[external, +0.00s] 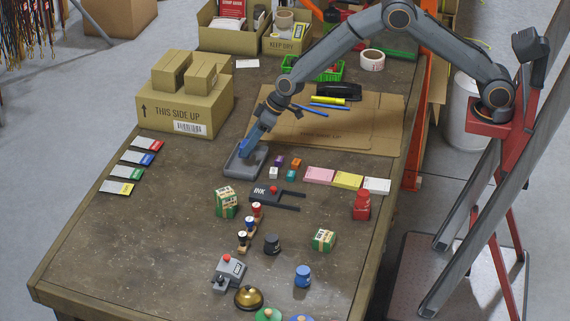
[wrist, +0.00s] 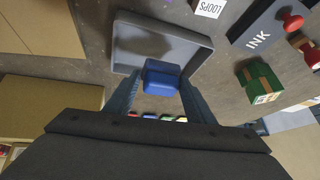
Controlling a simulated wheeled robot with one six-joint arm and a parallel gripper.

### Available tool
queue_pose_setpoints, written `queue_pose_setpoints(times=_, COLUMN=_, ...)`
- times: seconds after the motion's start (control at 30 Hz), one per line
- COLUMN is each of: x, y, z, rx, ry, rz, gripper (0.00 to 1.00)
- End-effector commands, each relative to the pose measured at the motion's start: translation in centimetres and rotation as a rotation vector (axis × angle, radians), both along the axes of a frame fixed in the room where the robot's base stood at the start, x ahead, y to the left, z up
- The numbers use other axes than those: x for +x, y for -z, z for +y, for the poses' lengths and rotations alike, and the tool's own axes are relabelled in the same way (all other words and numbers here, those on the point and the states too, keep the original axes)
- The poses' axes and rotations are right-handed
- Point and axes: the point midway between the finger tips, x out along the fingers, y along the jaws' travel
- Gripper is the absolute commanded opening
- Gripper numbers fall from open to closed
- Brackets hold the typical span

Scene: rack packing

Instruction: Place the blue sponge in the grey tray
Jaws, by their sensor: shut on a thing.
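The blue sponge (wrist: 162,77) is held between the two fingers of my gripper (wrist: 160,84) in the wrist view. The grey tray (wrist: 200,47) is a shallow open box just beyond the sponge, and the sponge overlaps its near part. In the external view my gripper (external: 249,147) points down at the tray (external: 232,169), over its back part. I cannot tell whether the sponge touches the tray floor. The sponge is mostly hidden by the fingers in the external view.
An INK pad (external: 262,193) and small coloured cubes (external: 279,162) lie right of the tray. A green box (external: 225,203) stands in front. Stacked cartons (external: 185,108) stand behind left. A cardboard sheet (external: 350,132) lies behind right.

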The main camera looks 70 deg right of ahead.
Motion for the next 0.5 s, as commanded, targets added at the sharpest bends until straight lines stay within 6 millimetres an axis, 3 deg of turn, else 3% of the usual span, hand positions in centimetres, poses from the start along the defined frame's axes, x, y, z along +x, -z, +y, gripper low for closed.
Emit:
queue_pose_setpoints(times=0.2, x=-0.1, y=3.0, z=0.0, rx=0.000, ry=0.001, rz=0.003, gripper=0.28)
queue_pose_setpoints(times=0.5, x=0.0, y=3.6, z=0.0, rx=0.000, ry=0.000, rz=0.001, gripper=0.28)
